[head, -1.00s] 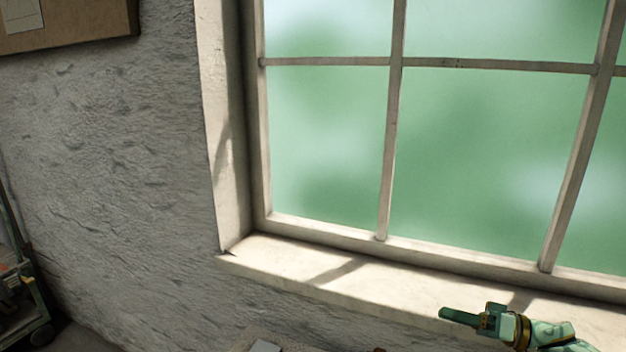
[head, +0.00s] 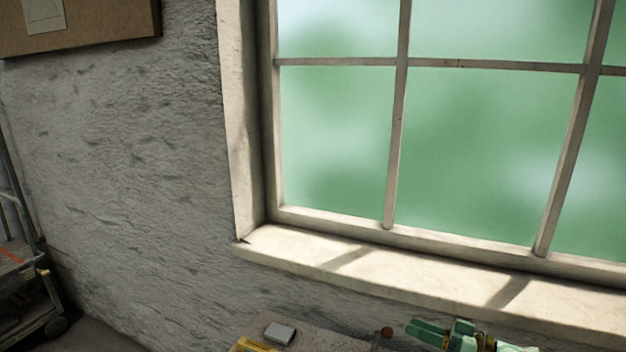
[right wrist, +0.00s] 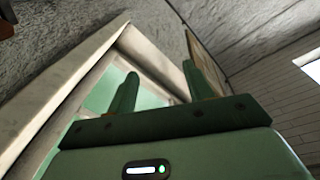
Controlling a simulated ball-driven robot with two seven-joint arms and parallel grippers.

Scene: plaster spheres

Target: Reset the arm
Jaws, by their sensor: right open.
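My right gripper (head: 414,331) is at the bottom edge of the head view, right of centre, in front of the wall below the window sill. In the right wrist view its two green fingers (right wrist: 160,68) stand apart with nothing between them, so it is open and empty. The rest of the right arm is mostly cut off by the frame. My left gripper is in neither view.
A window with a pale sill (head: 340,262) fills the right side. Below it, a surface (head: 318,338) carries a small grey block (head: 280,333) and a yellow item (head: 256,345). A reddish-brown round thing (head: 386,332) is beside my gripper. A cart (head: 35,300) stands at left.

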